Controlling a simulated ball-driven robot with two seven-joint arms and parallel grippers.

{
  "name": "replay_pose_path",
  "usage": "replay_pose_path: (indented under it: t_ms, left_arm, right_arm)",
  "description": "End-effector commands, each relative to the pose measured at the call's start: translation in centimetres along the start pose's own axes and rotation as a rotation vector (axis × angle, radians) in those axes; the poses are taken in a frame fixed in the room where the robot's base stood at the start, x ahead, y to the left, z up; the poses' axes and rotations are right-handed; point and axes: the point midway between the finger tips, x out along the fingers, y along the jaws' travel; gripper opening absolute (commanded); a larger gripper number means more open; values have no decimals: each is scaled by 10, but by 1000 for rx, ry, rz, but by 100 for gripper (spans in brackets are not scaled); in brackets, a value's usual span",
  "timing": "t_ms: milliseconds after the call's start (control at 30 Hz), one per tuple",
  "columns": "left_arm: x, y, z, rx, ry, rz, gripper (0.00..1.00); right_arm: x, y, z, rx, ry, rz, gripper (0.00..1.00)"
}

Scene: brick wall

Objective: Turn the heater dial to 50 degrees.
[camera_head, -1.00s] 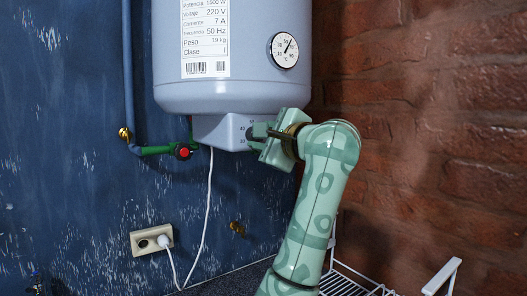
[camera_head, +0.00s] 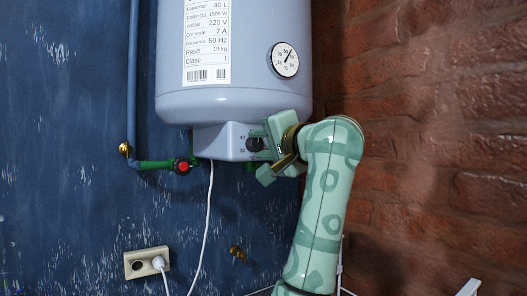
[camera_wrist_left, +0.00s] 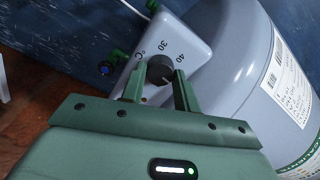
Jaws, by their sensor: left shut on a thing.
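The pale blue-grey heater tank (camera_head: 234,104) hangs on the wall in the head view; it also shows in the left wrist view (camera_wrist_left: 235,65). The black heater dial (camera_head: 253,144) is on the box under the tank. In the left wrist view the dial (camera_wrist_left: 159,69) sits by the marks 30, 40 and °C. My green left gripper (camera_head: 263,148) has one finger on each side of the dial and is shut on it. In the left wrist view the fingers (camera_wrist_left: 160,82) flank the dial. The dial's exact setting is unclear, and part of its scale is hidden.
A round thermometer gauge (camera_head: 285,60) is on the tank front. A red-centred green valve (camera_head: 183,166) and pipe are left of the dial box. A white cable (camera_head: 206,225) hangs to a wall socket (camera_head: 147,263). A brick wall (camera_head: 430,130) is close on the right.

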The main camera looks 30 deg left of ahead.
Motion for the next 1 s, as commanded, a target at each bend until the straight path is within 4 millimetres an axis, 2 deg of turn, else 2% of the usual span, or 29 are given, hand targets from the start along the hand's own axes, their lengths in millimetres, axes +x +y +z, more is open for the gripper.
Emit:
replay_pose_path:
  t_ms: [300, 867, 900, 933, 1000]
  left_arm:
    - [0, 2, 0, -124, 0, 3, 8]
    - [0, 1, 0, -150, 0, 3, 8]
    - [0, 1, 0, -149, 0, 3, 42]
    - [0, 1, 0, -149, 0, 3, 50]
    - [0, 0, 0, -149, 0, 2, 52]
  right_arm:
    - [7, -3, 2, 1, -4, -4, 36]
    - [8, -3, 2, 0, -5, -4, 36]
    - [8, -3, 2, 0, -5, -4, 36]
    - [8, -3, 2, 0, -5, -4, 36]
    - [8, -3, 2, 0, -5, -4, 36]
